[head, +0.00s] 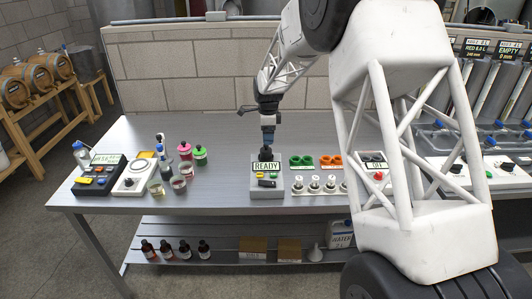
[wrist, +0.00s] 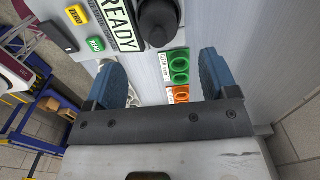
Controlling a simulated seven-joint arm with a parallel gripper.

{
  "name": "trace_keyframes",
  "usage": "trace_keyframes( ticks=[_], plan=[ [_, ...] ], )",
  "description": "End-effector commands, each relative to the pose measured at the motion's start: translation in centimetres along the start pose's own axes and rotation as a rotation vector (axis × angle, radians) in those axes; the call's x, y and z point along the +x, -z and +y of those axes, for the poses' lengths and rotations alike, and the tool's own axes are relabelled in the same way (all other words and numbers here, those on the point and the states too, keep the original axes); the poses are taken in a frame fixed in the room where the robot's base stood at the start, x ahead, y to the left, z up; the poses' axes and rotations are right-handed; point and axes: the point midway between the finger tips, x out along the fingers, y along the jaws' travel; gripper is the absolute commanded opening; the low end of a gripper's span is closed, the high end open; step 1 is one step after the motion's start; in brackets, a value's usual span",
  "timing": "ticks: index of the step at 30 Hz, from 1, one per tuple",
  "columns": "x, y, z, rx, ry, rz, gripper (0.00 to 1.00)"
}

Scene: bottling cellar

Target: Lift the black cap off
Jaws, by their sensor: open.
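The black cap (head: 265,154) sits on top of the grey instrument (head: 267,192), whose display reads READY. In the wrist view the round black cap (wrist: 158,20) shows near the top edge, beside the READY display (wrist: 118,22). My gripper (head: 267,142) points down just above the cap in the head view. In the wrist view my gripper (wrist: 161,78) has its two blue fingers wide apart with nothing between them. The cap lies beyond the fingertips in that picture; I cannot tell whether they touch it.
Green rings (head: 301,160) and orange rings (head: 330,161) lie right of the instrument, with several white-topped vials in front. Bottles and jars, including a green-capped one (head: 200,155), stand to the left. Bare table lies between them and the instrument.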

Motion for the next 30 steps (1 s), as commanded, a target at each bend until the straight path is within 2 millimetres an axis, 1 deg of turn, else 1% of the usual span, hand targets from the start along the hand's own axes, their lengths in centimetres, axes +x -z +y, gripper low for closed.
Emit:
trace_keyframes(
  ticks=[4,14,24,30],
  plan=[
    [0.4,-0.2,-0.4,0.013,-0.001,0.000,0.79],
    [0.5,-0.2,-0.4,0.013,-0.002,0.000,0.79],
    [2.8,-0.2,-0.3,0.012,-0.002,0.000,0.79],
    [3.0,-0.2,-0.3,0.012,-0.001,0.000,0.79]
  ],
)
